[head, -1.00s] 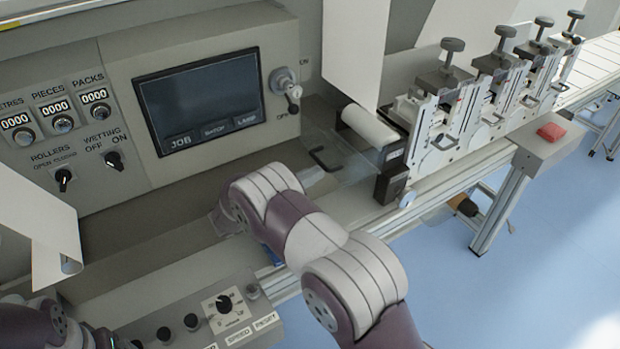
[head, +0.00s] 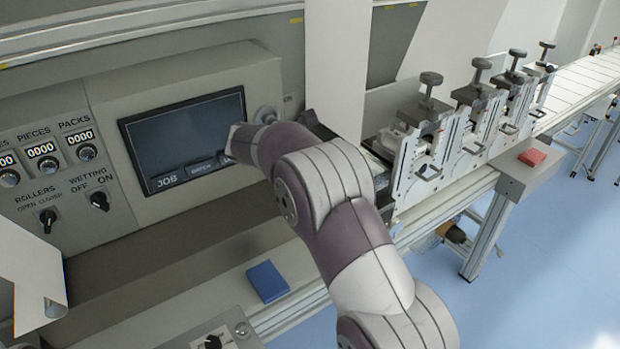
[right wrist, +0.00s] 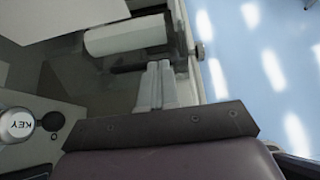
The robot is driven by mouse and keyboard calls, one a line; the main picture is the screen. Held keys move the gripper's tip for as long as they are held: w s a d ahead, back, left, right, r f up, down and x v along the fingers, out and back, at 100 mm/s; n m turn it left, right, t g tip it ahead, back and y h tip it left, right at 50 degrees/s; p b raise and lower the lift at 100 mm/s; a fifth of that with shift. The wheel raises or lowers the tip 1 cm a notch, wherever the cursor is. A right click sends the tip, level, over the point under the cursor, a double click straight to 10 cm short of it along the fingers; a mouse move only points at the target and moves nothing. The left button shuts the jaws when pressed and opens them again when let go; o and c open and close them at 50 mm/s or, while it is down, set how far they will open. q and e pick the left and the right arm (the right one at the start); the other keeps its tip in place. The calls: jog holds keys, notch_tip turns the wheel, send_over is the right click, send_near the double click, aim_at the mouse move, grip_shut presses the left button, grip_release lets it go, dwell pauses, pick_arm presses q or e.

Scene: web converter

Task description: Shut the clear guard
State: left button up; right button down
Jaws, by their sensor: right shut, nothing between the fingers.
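My right arm crosses the middle of the head view and covers the place where the clear guard and its dark handle lay. I cannot make out the guard's pose there now. In the right wrist view my right gripper (right wrist: 159,68) is shut and empty. Its fingertips are just below a white roller (right wrist: 128,35) and close to a dark bar (right wrist: 140,65). I cannot tell whether that bar is the guard's handle, or whether the fingers touch it. My left gripper is out of view.
The control panel with its dark screen (head: 184,138) stands left of my arm. Clamp units (head: 425,145) stand right. A blue block (head: 267,281) lies on the front ledge.

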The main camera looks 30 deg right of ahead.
jog(key=d, duration=0.1)
jog(key=d+r+y+p, duration=0.1)
jog(key=d, duration=0.1)
jog(key=d+r+y+p, duration=0.1)
jog(key=shift+w+d+r, duration=0.15)
jog(key=shift+r, duration=0.05)
jog(key=d+p, duration=0.1)
jog(key=d, duration=0.9)
jog(key=shift+w+r+p, duration=0.25)
jog(key=shift+w+p, duration=0.05)
jog(key=shift+w, duration=0.15)
jog(key=shift+d, duration=0.1)
